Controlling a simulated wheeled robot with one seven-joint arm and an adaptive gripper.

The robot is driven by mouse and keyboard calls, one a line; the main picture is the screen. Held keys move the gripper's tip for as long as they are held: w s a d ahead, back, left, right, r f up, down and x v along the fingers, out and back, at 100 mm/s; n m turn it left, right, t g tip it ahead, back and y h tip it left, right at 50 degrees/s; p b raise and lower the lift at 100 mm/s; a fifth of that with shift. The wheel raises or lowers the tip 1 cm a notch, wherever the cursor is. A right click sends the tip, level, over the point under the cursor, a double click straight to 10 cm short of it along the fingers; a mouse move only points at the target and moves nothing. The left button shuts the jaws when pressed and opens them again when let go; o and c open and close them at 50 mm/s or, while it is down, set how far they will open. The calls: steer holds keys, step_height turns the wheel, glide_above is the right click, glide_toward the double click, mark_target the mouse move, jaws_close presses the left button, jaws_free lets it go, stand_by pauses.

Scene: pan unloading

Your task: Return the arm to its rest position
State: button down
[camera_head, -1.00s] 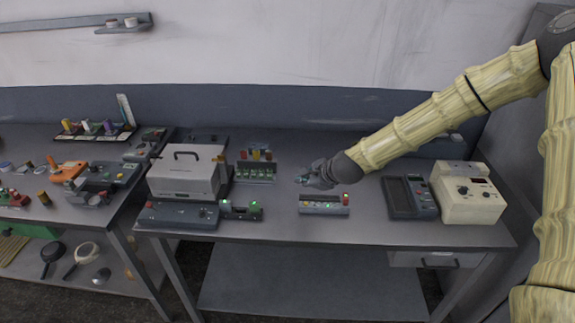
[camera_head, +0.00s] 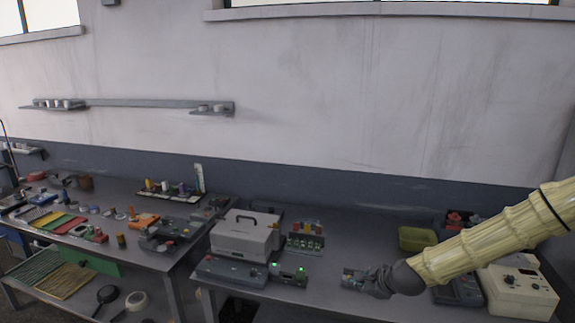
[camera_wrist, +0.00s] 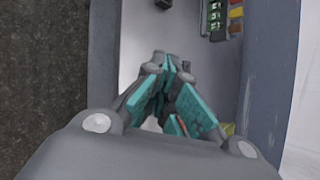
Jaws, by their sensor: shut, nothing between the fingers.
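My arm reaches in from the right in the head view, covered in a pale yellow ribbed sleeve. My gripper (camera_head: 366,280) is over the front part of the right grey table (camera_head: 335,228). It hides part of a small device on the table there. In the wrist view my gripper (camera_wrist: 168,90) shows its teal finger pads brought together, with nothing held between them. The height of the gripper above the table is hard to tell.
A white case (camera_head: 243,238) and a small board with green terminals (camera_head: 305,240) stand left of my gripper. A yellow-green bin (camera_head: 417,238) sits behind my arm. A cream-coloured meter box (camera_head: 520,290) is at the right.

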steer(key=s+a+f+n+g+h+b, duration=0.3)
steer(key=s+f+n, duration=0.6)
steer(key=s+f, duration=1.2)
steer(key=s+d+f+n+g+b, duration=0.2)
steer(key=s+f+n, duration=0.4)
steer(key=s, duration=0.7)
steer(key=s+d+f+n+g+b, duration=0.2)
steer(key=s+f+n, duration=0.4)
steer(key=s+f, duration=0.3)
steer(key=s+g+b, duration=0.1)
steer(key=s+b, duration=0.1)
steer(key=s, duration=0.2)
steer(key=shift+s+f+h, duration=0.15)
steer(key=shift+f+h, duration=0.05)
steer(key=shift+h, duration=0.2)
